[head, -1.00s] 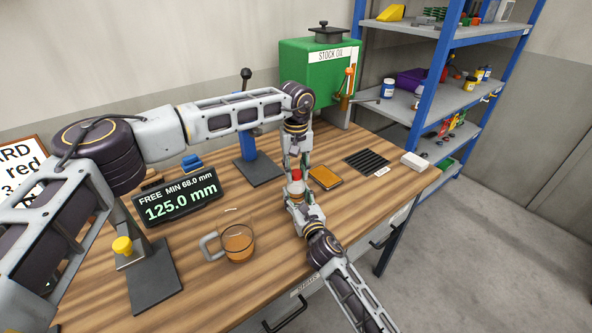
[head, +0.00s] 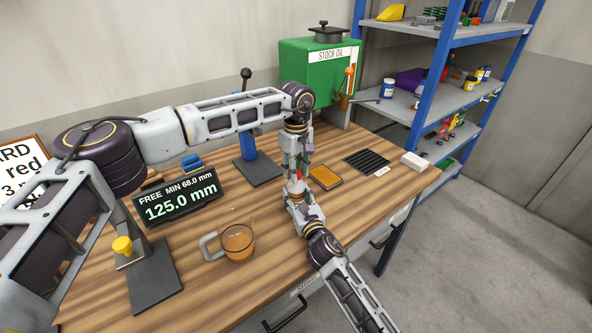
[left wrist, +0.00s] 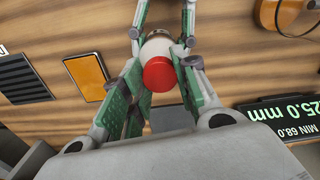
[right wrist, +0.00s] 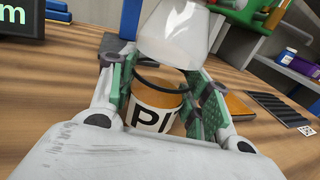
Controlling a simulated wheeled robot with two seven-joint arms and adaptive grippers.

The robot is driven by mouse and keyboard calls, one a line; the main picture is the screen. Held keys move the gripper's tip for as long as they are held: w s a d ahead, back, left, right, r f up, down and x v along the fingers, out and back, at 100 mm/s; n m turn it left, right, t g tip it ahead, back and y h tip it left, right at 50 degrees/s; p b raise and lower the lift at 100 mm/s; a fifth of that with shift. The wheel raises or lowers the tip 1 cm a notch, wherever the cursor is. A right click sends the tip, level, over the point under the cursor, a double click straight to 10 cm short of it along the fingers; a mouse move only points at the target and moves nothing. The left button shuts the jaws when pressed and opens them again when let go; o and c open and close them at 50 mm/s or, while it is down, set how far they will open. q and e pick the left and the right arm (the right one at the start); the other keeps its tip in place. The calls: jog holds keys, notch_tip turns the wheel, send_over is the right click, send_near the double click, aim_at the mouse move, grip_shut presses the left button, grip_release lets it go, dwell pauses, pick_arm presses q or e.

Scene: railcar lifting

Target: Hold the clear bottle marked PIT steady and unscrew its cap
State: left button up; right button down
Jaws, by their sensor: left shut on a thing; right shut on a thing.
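The clear bottle (right wrist: 155,105) stands upright between the fingers of my right gripper (head: 297,194). Its label shows the letters "PI" and the rest is hidden by a finger. Its body looks amber and its shoulder (right wrist: 175,38) is pale. In the left wrist view the red cap (left wrist: 158,73) sits on top of the bottle between the pads of my left gripper (left wrist: 158,82). My left gripper comes from above and is shut on the cap. My right gripper is shut on the bottle body from the near side.
A glass mug (head: 238,243) of amber liquid stands at front left. A gauge display (head: 178,197) reads 125.0 mm. A brown pad (head: 325,177) and a black ribbed mat (head: 366,161) lie right of the bottle. A green STOCK OIL tank (head: 318,75) stands behind.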

pick_arm(q)
jog(key=n, duration=2.7)
jog(key=shift+r, duration=0.1)
pick_arm(e)
jog(key=shift+a, duration=0.1)
pick_arm(q)
jog(key=shift+n, duration=1.5)
jog(key=shift+r, duration=1.1)
